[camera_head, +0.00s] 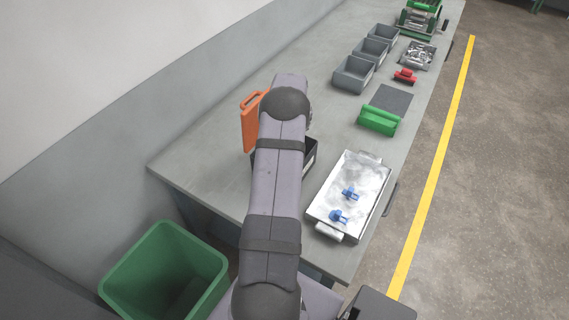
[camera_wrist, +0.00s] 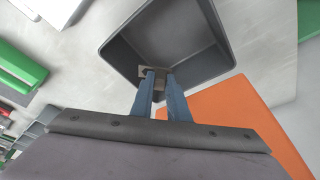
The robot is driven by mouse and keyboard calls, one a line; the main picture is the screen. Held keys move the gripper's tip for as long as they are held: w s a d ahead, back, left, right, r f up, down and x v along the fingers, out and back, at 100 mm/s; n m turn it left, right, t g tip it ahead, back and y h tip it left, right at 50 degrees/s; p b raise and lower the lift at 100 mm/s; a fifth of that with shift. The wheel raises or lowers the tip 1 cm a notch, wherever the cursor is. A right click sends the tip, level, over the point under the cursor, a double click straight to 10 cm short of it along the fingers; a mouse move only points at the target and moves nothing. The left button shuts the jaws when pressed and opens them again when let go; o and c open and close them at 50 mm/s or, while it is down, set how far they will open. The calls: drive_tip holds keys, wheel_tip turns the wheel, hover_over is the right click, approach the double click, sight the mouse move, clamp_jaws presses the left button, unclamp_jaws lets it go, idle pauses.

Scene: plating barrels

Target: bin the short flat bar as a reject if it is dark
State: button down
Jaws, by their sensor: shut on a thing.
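My gripper (camera_wrist: 159,88) shows in the wrist view with its blue fingers closed on a small grey-brown flat metal piece, the short flat bar (camera_wrist: 147,70). Part of the bar is hidden between the fingers. The bar appears over the opening of a dark grey box (camera_wrist: 215,62); I cannot tell how high it is above the floor of the box. In the head view my arm hides the gripper and most of this dark box (camera_head: 311,158).
An orange upright object (camera_head: 250,125) stands beside the dark box. A metal tray (camera_head: 322,205) with blue clamps lies to the right. A green bin (camera_head: 215,262) stands off the bench. Grey boxes (camera_head: 352,75) and a green barrel (camera_head: 379,121) sit farther back.

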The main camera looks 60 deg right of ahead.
drive_tip(key=shift+f+b, duration=0.55)
drive_tip(key=shift+f, duration=0.95)
drive_tip(key=c, duration=1.6)
unclamp_jaws()
drive_tip(key=shift+c, duration=0.2)
drive_tip(key=shift+r, duration=0.1)
drive_tip(key=b+v, duration=0.3)
drive_tip(key=v, duration=0.4)
drive_tip(key=shift+a, duration=0.15)
